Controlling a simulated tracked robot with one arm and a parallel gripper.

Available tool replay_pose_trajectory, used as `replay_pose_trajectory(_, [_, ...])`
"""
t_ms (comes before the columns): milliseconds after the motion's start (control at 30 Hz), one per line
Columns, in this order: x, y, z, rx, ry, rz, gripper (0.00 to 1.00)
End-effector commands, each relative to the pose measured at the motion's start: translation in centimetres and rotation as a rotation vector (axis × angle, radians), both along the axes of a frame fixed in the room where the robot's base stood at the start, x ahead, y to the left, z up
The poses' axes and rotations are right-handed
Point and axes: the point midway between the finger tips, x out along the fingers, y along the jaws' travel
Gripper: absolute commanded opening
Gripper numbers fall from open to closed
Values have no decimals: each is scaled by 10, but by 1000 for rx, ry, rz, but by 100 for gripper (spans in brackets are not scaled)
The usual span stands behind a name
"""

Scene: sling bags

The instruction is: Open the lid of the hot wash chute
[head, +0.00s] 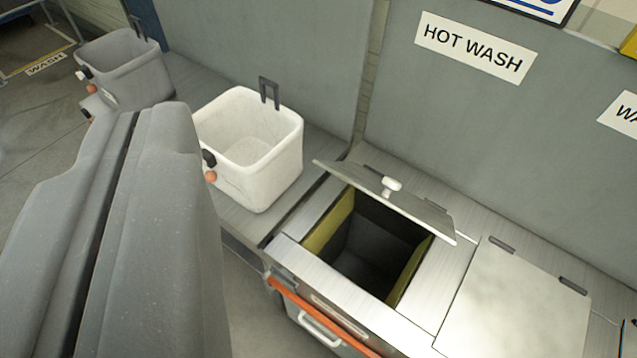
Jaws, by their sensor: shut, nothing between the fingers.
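The hot wash chute (325,270) is a metal-topped unit with a square dark opening and yellowish inner sides. Its grey lid (420,214) is raised and tilted at the back of the opening, with a white knob (391,185) on it. Much of the dark inside shows below the lid. The HOT WASH sign (472,47) is on the wall panel behind. My gripper (134,114) is large and grey at the left, its two fingers together with a dark seam between them. It appears empty and apart from the lid, to its left.
A white bin (272,165) stands on the ledge left of the chute, close to my gripper. A grey bin (133,80) stands farther left. A closed flat lid (520,305) lies right of the opening. An orange bar (325,316) and a handle run along the chute's front.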

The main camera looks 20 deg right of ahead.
Motion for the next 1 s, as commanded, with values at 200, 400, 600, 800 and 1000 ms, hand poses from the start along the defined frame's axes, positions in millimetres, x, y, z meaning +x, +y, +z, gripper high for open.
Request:
replay_pose_trajectory(200, [78,16,-45,211,-103,9,0])
replay_pose_trajectory(400, [160,24,-99,503,-261,-20,0])
replay_pose_trajectory(600, [224,12,-171,767,-430,-91,0])
replay_pose_trajectory(800, [264,-14,-261,969,-621,-184,0])
replay_pose_trajectory(1000, [276,-46,-360,1090,-846,-269,0])
